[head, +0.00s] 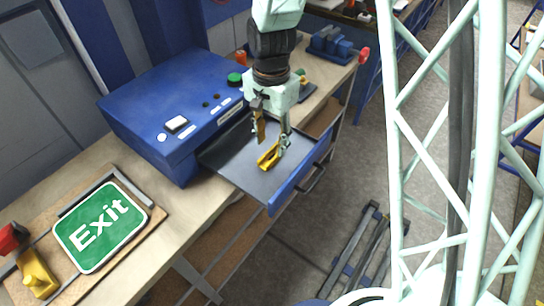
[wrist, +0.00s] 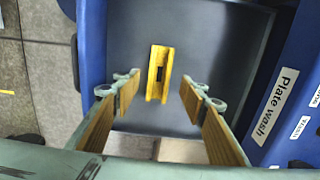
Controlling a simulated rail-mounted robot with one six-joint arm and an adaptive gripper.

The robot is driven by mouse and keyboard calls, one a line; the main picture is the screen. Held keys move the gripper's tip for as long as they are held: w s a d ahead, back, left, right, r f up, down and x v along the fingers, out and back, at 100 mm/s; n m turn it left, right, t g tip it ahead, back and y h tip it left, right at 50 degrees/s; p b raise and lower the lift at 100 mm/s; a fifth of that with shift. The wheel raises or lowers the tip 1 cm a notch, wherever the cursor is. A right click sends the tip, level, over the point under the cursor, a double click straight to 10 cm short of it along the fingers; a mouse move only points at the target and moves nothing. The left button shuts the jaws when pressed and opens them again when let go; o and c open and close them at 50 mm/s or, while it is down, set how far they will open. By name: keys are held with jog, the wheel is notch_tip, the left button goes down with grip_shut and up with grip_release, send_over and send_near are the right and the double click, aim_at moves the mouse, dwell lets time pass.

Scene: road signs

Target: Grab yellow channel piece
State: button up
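The yellow channel piece (head: 269,156) lies in the dark open drawer tray (head: 237,165) of the blue machine. In the wrist view the channel piece (wrist: 160,74) stands out against the dark tray floor (wrist: 210,45), between and beyond the fingertips. My gripper (head: 271,143) is open above the drawer, with its two brown-padded fingers apart. In the wrist view my gripper (wrist: 158,85) has nothing between its fingers, and the channel piece appears below the tips, not visibly touched.
The blue machine (head: 165,105) stands behind the drawer, with a "Plate wash" label (wrist: 276,106) beside the tray. The drawer's blue front (head: 300,175) forms a raised edge. A green Exit sign (head: 100,226) and a yellow block (head: 36,272) lie on the bench at left.

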aim_at(272, 157)
dwell(0.4)
jog(key=shift+d+f, duration=0.1)
jog(key=shift+f, duration=2.5)
jog(key=shift+c, duration=0.2)
jog(key=c, duration=1.1)
jog(key=shift+w+r, duration=0.1)
jog(key=shift+r, duration=0.05)
jog(key=shift+r, duration=4.85)
